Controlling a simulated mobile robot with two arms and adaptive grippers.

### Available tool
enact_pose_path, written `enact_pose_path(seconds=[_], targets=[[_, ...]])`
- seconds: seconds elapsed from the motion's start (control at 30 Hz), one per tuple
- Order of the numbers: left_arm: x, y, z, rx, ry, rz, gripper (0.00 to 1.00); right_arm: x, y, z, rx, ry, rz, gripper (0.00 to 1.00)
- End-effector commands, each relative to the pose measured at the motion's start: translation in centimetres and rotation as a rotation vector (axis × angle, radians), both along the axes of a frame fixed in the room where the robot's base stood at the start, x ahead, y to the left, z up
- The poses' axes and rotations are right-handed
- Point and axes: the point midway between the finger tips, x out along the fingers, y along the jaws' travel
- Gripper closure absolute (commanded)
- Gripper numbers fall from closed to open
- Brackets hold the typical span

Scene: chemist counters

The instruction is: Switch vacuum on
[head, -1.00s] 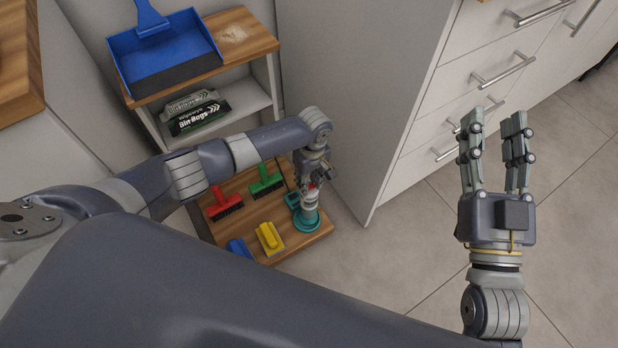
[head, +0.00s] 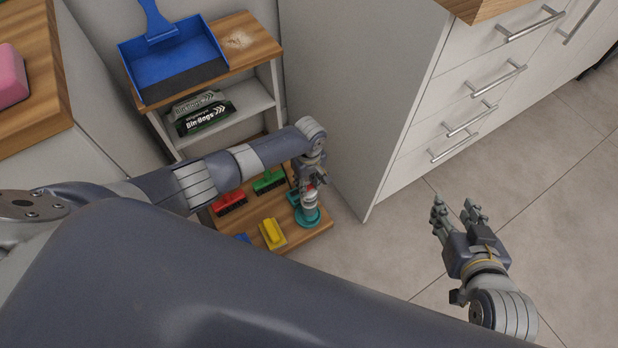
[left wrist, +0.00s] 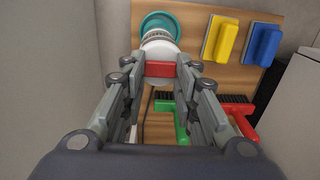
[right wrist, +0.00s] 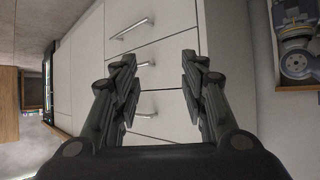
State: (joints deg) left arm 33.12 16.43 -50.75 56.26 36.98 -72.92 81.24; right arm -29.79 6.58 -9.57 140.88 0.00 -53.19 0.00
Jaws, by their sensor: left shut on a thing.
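The vacuum (head: 308,217) stands at the front right corner of the low wooden shelf. It has a teal base and a white body, which shows with a red part in the left wrist view (left wrist: 160,45). My left gripper (head: 313,178) reaches down from above and is shut on the vacuum, with the red part between its fingertips (left wrist: 159,69). Its switch cannot be made out. My right gripper (head: 458,208) is open and empty over the floor; its spread fingers show in the right wrist view (right wrist: 158,66).
A blue dustpan (head: 172,65) lies on the rack above the bin bags (head: 205,118). White drawers (head: 470,95) stand at right. Floor there is clear.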

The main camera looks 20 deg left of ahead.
Motion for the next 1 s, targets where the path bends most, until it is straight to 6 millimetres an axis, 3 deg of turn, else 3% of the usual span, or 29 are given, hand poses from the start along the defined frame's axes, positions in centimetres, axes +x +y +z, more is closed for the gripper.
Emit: enact_pose_path(seconds=[0.2,0.57,0.6,0.7,1.0], targets=[[-0.2,0.0,0.1,-0.002,-0.004,-0.003,0.96,-2.0,-0.8,-1.6,-0.03,0.128,-0.009,0.6],[-0.4,0.0,-0.1,-0.002,-0.002,-0.002,0.96,-2.4,-0.9,-2.1,-0.034,0.151,-0.011,0.6],[-0.4,0.1,-0.1,-0.002,-0.002,-0.002,0.7,-2.3,-0.9,-2.1,-0.034,0.151,-0.011,0.6],[-0.4,0.1,-0.1,-0.001,-0.002,-0.002,0.52,-2.3,-0.9,-2.1,-0.034,0.15,-0.011,0.6],[-0.4,0.1,-0.1,-0.001,-0.003,-0.002,0.52,-2.3,-0.9,-2.0,-0.034,0.148,-0.011,0.6]])
